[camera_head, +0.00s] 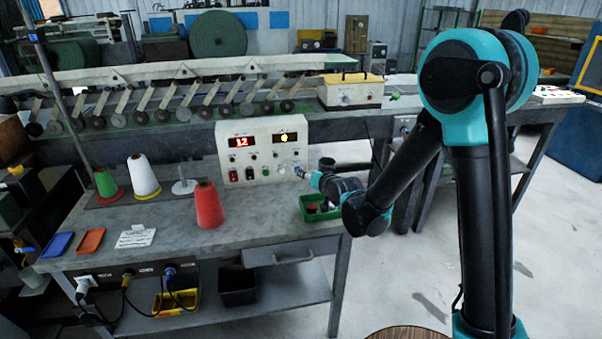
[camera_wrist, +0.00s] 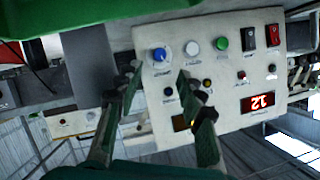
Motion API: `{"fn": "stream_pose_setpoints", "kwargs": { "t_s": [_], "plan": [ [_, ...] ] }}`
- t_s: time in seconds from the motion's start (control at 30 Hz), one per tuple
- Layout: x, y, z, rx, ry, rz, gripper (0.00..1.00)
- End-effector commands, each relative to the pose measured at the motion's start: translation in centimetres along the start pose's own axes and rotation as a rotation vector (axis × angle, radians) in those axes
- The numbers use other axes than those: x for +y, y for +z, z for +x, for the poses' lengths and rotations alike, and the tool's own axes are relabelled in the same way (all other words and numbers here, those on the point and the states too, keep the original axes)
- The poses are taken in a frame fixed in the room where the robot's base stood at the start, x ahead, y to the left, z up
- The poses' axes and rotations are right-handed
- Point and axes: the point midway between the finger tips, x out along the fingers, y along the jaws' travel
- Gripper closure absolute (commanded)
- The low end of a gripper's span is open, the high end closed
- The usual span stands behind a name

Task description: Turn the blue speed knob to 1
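The grey control box (camera_head: 262,152) stands at the back of the bench, its panel facing me. In the wrist view the panel appears upside down, with the blue speed knob (camera_wrist: 160,54) beside a white knob (camera_wrist: 192,48) and a green one (camera_wrist: 221,43). A red display (camera_wrist: 258,101) on the panel reads 12. My gripper (camera_wrist: 160,80) is open, its two fingers on either side of the blue knob's line; I cannot tell whether they touch it. In the head view my gripper (camera_head: 303,172) is at the panel's lower right and hides most of the knob.
A green tray (camera_head: 335,214) lies below my wrist at the bench's right edge. A red cone (camera_head: 209,206) stands in front of the box. White and green cones and an empty peg stand to its left. Two rocker switches (camera_wrist: 260,36) sit beyond the green knob.

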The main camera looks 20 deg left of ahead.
Motion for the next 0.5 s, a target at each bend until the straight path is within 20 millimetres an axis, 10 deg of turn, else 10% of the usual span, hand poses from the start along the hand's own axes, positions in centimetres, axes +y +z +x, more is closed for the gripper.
{"fn": "stream_pose_setpoints", "kwargs": {
  "t_s": [0.5],
  "plan": [
    [0.0, 0.0, 6.8, 0.000, 0.000, 0.000, 0.61]
  ]
}}
